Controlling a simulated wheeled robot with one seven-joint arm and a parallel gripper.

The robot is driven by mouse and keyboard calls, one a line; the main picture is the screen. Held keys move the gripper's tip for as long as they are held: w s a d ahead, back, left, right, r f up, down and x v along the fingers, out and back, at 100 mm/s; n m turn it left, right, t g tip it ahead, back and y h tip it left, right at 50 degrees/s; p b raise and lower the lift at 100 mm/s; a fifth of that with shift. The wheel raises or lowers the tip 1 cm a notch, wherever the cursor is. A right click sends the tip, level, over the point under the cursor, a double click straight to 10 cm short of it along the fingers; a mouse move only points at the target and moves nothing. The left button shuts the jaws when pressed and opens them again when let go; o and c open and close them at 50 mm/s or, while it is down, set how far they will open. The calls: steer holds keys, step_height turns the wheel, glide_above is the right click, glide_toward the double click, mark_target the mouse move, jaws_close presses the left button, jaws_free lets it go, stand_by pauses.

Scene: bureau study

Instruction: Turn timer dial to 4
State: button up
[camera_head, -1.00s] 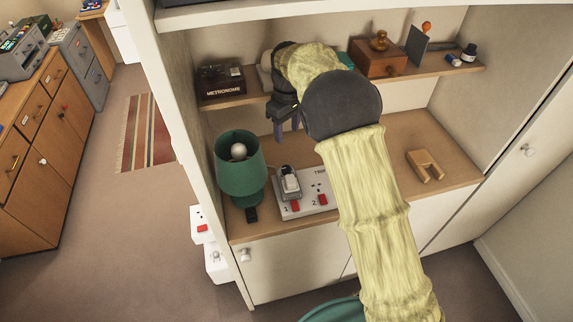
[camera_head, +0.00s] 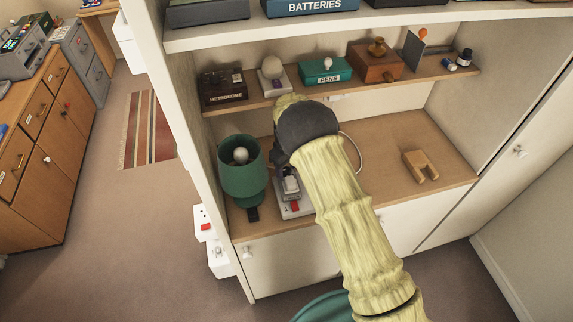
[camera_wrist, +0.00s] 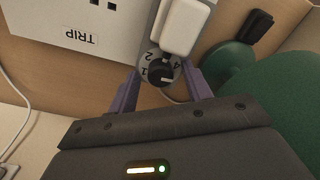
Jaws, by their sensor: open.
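The timer is a grey plug-in unit (camera_head: 289,184) on the white power strip (camera_head: 292,208), with a white plug (camera_wrist: 184,24) in it. In the wrist view its dial (camera_wrist: 161,71) has a black knob and a pale ring with the digits 1, 2 and 4 legible. A pale mark on the knob faces roughly right in that view; which digit it marks, I cannot tell. My gripper (camera_wrist: 163,86) is open, with one purple finger on either side of the knob. Whether the fingers touch it is unclear. In the head view my arm hides the fingers and part of the strip.
A green lamp (camera_head: 242,170) stands close left of the strip; its base (camera_wrist: 232,66) is near my gripper in the wrist view.

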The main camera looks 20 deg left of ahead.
steer(key=shift+f, duration=0.1)
steer(key=c, duration=1)
steer(key=shift+m, duration=0.3)
steer(key=shift+f+m+b, duration=0.1)
steer(key=shift+m+b, duration=0.9)
steer(key=shift+m, duration=0.1)
steer(key=m+b, duration=0.2)
steer(key=m, duration=0.2)
steer(key=m+b, duration=0.1)
steer(key=m, duration=0.4)
steer(key=shift+m, duration=1.9)
